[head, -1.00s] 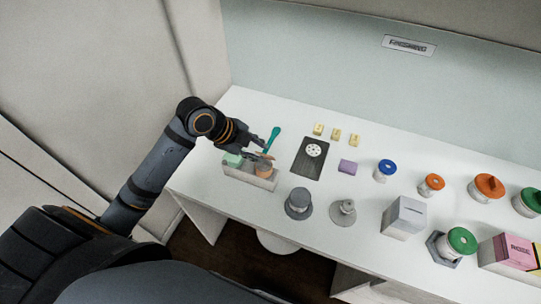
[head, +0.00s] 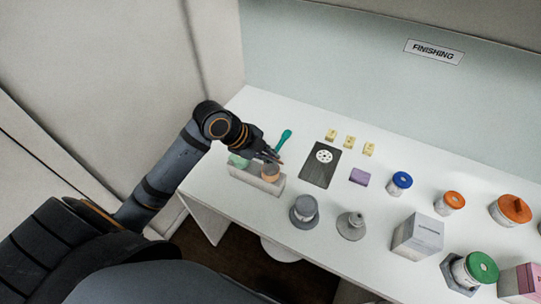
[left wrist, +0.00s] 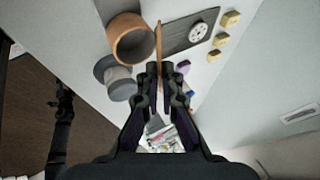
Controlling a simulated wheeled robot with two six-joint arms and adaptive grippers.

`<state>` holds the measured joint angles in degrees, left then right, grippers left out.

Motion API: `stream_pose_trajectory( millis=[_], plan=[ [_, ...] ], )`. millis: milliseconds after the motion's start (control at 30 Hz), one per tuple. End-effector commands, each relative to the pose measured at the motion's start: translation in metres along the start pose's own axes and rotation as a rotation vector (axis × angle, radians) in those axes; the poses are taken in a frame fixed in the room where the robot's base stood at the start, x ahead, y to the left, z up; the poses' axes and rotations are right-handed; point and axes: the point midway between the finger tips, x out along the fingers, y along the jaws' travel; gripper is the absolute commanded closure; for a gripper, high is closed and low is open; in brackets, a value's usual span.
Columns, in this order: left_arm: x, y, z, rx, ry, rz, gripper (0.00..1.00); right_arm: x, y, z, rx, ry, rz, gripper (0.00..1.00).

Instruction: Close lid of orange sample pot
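The orange sample pot (head: 270,174) stands in a grey rack (head: 256,184) at the table's left end. In the left wrist view its open round mouth (left wrist: 130,40) shows. A thin orange strip (left wrist: 158,40), which looks like its lid seen edge-on, stands up beside the mouth. My left gripper (head: 276,156) is just above the pot. In the left wrist view its fingertips (left wrist: 160,69) are close together with the strip running between them; whether they press on it is unclear. A dark arm at the left of that view (left wrist: 63,100) may be my right one; its fingers are too small to judge.
A green pot (head: 238,160) shares the rack.

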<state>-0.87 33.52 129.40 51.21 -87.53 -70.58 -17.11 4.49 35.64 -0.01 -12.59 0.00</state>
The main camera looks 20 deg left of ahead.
Motion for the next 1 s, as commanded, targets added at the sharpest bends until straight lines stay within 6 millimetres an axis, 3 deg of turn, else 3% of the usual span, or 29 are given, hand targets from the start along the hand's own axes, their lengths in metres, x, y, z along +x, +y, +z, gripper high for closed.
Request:
stream_pose_trajectory(
  millis=[333,1000],
  plan=[
    [0.003,0.014,0.002,0.057,-0.005,-0.116,1.00,0.008,0.002,0.000,-0.001,0.001,0.003,0.22],
    [0.010,0.036,0.004,0.210,0.000,-0.516,1.00,0.003,0.002,0.003,-0.001,-0.005,0.003,0.22]
  ],
)
